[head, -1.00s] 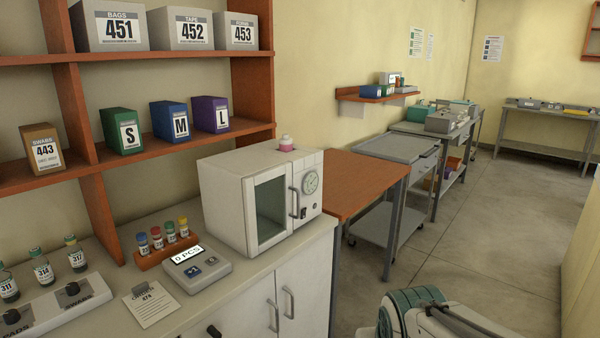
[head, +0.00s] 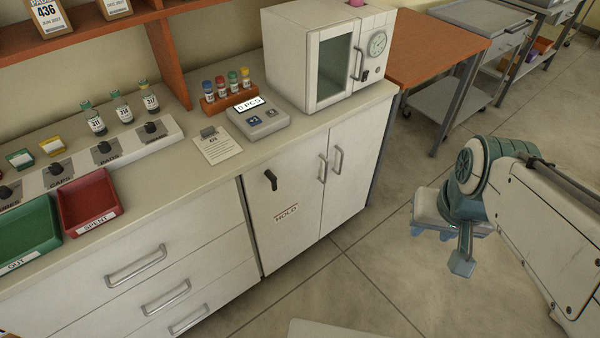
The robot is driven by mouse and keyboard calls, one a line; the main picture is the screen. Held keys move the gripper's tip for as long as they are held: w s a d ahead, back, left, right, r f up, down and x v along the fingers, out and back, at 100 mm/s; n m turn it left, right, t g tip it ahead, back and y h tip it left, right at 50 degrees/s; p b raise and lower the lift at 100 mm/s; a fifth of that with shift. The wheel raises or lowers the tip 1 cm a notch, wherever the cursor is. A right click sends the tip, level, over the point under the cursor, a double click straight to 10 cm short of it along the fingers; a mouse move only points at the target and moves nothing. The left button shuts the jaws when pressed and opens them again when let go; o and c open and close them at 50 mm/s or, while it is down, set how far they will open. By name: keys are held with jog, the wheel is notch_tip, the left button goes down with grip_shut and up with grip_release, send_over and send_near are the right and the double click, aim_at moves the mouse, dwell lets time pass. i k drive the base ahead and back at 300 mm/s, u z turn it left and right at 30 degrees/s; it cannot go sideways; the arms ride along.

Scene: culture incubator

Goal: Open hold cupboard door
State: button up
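The hold cupboard door (head: 288,227) is a white door labelled HOLD in the counter front, and it is shut. It has a black latch handle (head: 270,180) near its upper left and a grey bar handle (head: 323,168) at its upper right edge. A second white door (head: 347,172) with its own bar handle stands to its right. My gripper (head: 450,245) is at the right, above the floor and well apart from the door. Its fingers are partly seen from the side, and I cannot tell how far apart they are.
A white incubator (head: 325,65), a counting scale (head: 258,117) and a vial rack (head: 228,102) stand on the counter. Drawers (head: 130,275) are left of the cupboard. The red-brown table (head: 425,50) stands beyond it. The floor before the cupboard is clear.

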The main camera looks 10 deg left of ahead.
aim_at(286, 221)
jog(key=u, duration=1)
jog(key=i, duration=0.6)
jog(key=z, duration=1.1)
